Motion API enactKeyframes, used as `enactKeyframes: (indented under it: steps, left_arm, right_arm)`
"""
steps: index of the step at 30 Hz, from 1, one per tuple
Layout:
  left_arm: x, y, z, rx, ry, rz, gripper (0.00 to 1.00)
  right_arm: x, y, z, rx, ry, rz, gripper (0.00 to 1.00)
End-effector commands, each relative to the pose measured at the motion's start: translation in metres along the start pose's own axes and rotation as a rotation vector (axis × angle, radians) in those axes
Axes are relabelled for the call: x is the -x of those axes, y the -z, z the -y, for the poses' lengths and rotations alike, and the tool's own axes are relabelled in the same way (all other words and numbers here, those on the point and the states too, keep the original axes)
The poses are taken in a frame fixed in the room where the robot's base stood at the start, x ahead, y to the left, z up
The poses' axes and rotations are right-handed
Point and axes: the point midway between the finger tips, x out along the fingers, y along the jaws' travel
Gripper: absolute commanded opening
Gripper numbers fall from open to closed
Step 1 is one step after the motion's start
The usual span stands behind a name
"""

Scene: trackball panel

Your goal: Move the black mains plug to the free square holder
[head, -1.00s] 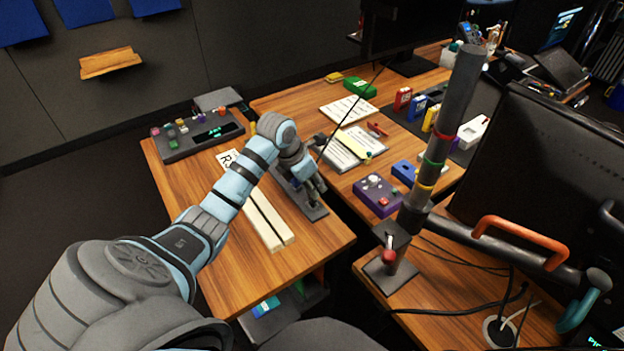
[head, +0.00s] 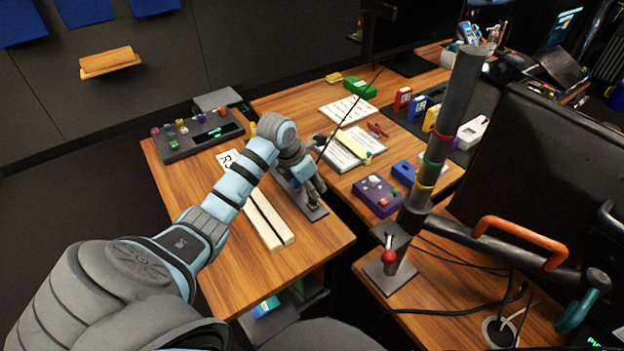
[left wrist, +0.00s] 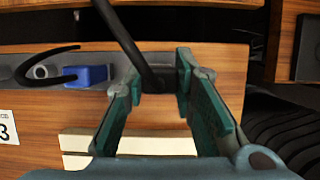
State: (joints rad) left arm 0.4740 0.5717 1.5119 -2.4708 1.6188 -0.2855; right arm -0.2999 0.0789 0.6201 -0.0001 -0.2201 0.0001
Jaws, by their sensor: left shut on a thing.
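The black mains plug (left wrist: 158,82) is between the green fingertips of my left gripper (left wrist: 160,76) in the left wrist view, its thick black cable rising from it. The gripper is shut on it. The plug is over the right part of a grey holder strip (left wrist: 112,66); I cannot tell if it is seated or just above. In the head view my left gripper (head: 314,188) is low over the strip (head: 314,211), which lies along the desk's right side. The free square holder cannot be made out. My right gripper is out of view.
A blue piece (left wrist: 85,75) and a round grey piece are on the strip's left part in the left wrist view. Two cream bars (head: 268,222) lie beside the strip. A purple box (head: 377,196) stands on the desk to the right, across a gap.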

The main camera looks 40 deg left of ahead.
Motion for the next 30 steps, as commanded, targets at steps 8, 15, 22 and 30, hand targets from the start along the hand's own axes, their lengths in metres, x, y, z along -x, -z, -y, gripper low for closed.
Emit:
enactKeyframes:
  steps: [8, 15, 22, 30]
  left_arm:
    - [-0.007, 0.003, 0.000, 0.000, 0.000, 0.000, 0.02]
    - [-0.013, 0.005, 0.000, 0.000, 0.000, 0.000, 0.02]
    - [-0.018, 0.007, 0.000, 0.000, 0.000, 0.000, 0.02]
    - [-0.024, 0.010, 0.000, 0.000, 0.000, 0.000, 0.02]
  right_arm:
    - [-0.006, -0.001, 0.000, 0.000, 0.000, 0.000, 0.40]
    - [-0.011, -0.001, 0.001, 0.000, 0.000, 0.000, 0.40]
    - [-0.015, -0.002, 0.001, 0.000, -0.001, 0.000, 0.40]
    - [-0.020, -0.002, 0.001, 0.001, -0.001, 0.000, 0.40]
